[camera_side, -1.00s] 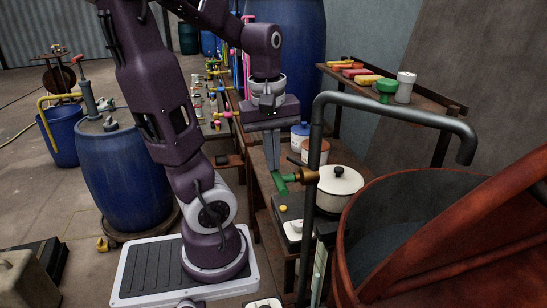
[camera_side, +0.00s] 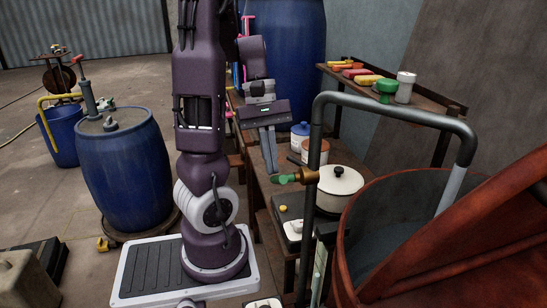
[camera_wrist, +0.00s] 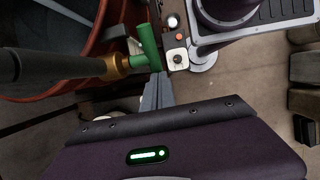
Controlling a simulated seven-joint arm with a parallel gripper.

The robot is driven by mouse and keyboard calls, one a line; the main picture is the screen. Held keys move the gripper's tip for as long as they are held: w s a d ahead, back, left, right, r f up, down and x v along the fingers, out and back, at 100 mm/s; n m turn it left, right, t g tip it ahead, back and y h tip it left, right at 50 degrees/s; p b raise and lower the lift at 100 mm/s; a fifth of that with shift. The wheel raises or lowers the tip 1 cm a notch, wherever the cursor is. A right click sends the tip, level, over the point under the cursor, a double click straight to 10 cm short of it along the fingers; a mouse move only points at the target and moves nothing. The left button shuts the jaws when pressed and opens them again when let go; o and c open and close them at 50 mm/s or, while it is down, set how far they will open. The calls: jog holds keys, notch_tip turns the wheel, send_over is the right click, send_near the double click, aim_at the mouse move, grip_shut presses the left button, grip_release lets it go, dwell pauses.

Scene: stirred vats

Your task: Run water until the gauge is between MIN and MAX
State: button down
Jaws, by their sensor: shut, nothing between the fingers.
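The rust-red vat (camera_side: 353,284) stands at the right, with a dark grey pipe (camera_side: 385,103) arching over it. A pale stream of water (camera_side: 452,188) falls from the spout into the vat. The brass valve (camera_side: 308,176) on the pipe has a green handle (camera_side: 286,179), now pointing left; the handle also shows in the wrist view (camera_wrist: 149,46). My gripper (camera_side: 272,168) is shut and empty. Its tips (camera_wrist: 159,80) are close beside the handle; contact cannot be told. A narrow pale strip (camera_side: 319,264) by the vat may be the gauge; no marks or level are readable.
A white pot (camera_side: 338,188) with a dark knob and a small box with a yellow button (camera_side: 283,209) stand on the bench near the valve. Jars (camera_side: 300,130) stand behind. A shelf (camera_side: 430,105) holds coloured items. A blue barrel (camera_side: 125,175) stands left.

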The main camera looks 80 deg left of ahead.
jog(key=shift+f, duration=0.15)
dwell(0.3)
jog(key=shift+a, duration=0.1)
jog(key=a+v, duration=0.1)
jog(key=v, duration=1.2)
jog(key=shift+s+a, duration=0.3)
jog(key=shift+a, duration=0.1)
dwell(5.7)
